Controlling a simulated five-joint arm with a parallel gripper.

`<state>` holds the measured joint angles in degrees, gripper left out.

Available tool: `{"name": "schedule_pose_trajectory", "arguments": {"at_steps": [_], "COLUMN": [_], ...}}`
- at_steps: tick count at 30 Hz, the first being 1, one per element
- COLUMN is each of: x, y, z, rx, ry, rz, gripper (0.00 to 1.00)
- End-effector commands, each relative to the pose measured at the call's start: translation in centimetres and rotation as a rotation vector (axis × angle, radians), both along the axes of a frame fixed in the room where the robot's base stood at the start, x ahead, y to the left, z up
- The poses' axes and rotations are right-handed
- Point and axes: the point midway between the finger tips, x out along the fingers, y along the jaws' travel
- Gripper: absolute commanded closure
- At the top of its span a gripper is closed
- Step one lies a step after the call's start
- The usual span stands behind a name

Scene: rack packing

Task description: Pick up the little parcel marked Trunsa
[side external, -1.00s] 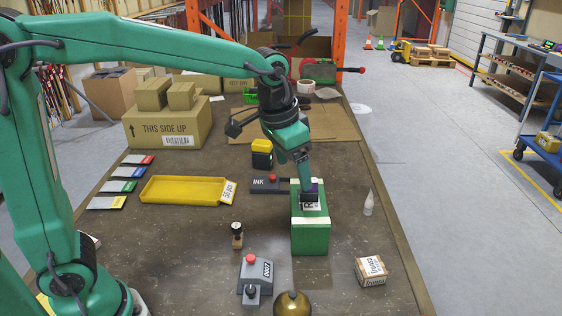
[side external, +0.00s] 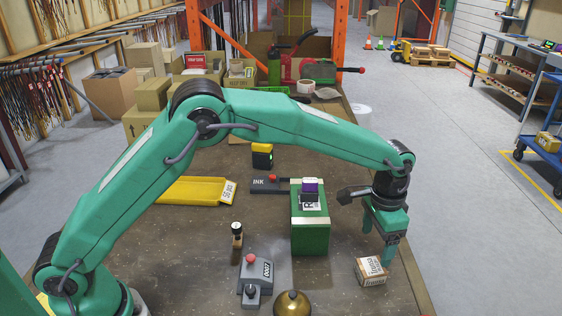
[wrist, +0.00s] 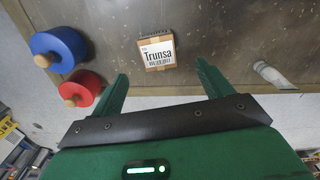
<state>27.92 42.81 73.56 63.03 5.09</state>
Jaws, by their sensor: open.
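The little parcel (side external: 371,271) is a small brown box with a white label, near the right edge of the table. In the wrist view its label reads "Trunsa" on the parcel (wrist: 157,52), ahead of the fingertips and roughly between their lines. My gripper (side external: 378,245) is above the parcel and points down. In the wrist view my gripper (wrist: 160,82) is open and empty, its two green fingers spread apart. In the side view one finger overlaps the parcel's upper right, and I cannot tell whether it touches.
A green box (side external: 310,236) with a purple-topped item on it stands left of the parcel. Blue (wrist: 60,48) and red (wrist: 84,86) round things show at left.

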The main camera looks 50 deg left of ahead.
Motion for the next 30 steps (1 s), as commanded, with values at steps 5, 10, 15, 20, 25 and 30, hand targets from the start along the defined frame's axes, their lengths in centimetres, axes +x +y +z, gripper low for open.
{"name": "schedule_pose_trajectory", "arguments": {"at_steps": [5,10,15,20,25,30], "x": [0.1,0.1,0.1,0.1,0.1,0.1], "y": [-0.8,-0.8,-0.7,-0.7,-0.7,-0.6], "z": [-1.0,-1.2,-2.3,-3.5,-3.7,-4.3], "rx": [0.005,0.006,0.006,0.006,0.005,0.006], "ry": [0.01,0.011,0.011,0.011,0.01,0.011], "rz": [-0.013,-0.013,-0.013,-0.013,-0.013,-0.012], "gripper": [0.21,0.21,0.21,0.21,0.21,0.21]}}
